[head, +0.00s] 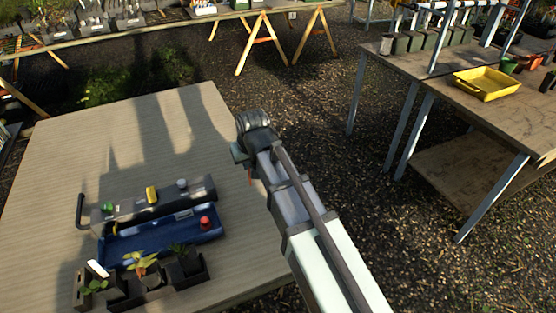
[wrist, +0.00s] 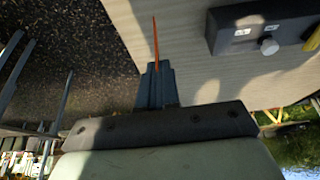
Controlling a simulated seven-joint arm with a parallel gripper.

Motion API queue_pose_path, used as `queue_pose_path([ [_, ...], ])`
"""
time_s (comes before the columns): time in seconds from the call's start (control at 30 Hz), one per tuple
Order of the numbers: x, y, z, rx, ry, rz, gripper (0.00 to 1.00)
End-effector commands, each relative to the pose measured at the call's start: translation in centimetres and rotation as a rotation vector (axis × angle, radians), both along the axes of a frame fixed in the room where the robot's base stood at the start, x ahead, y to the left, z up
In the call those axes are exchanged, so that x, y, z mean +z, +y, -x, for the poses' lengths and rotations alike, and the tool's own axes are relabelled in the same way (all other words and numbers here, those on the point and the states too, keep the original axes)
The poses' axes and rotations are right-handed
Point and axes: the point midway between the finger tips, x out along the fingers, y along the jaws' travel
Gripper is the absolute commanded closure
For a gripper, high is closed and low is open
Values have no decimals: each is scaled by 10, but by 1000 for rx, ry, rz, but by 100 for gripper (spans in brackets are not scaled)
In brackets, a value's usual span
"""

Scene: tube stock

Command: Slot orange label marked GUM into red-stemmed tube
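My gripper (head: 247,168) is above the right edge of the slatted table (head: 150,125). In the wrist view its fingers (wrist: 156,72) are shut on a thin orange label (wrist: 155,40), seen edge-on. The orange label (head: 250,177) also shows as a small sliver in the head view; no writing is readable. Several dark tubes stand in a black holder (head: 180,283) at the table's front: a left plant with a white label (head: 98,268), a middle plant with yellow-orange leaves (head: 140,262), a dark green plant (head: 180,250) at right. I cannot make out which stem is red.
A blue tray (head: 150,242) with a red round item (head: 205,222) lies behind the tubes. Behind it is a dark case (head: 195,192) bearing green, yellow and grey pieces. The table's back half is clear. A second bench with a yellow tray (head: 487,83) stands right.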

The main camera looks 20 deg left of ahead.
Motion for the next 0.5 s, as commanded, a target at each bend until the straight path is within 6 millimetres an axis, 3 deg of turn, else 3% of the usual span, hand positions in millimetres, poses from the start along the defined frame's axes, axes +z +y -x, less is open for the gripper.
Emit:
queue_pose_path([
  [0.1,9,30,29,57,-1,-1,100],
  [0.5,34,108,133,240,-1,-1,100],
])
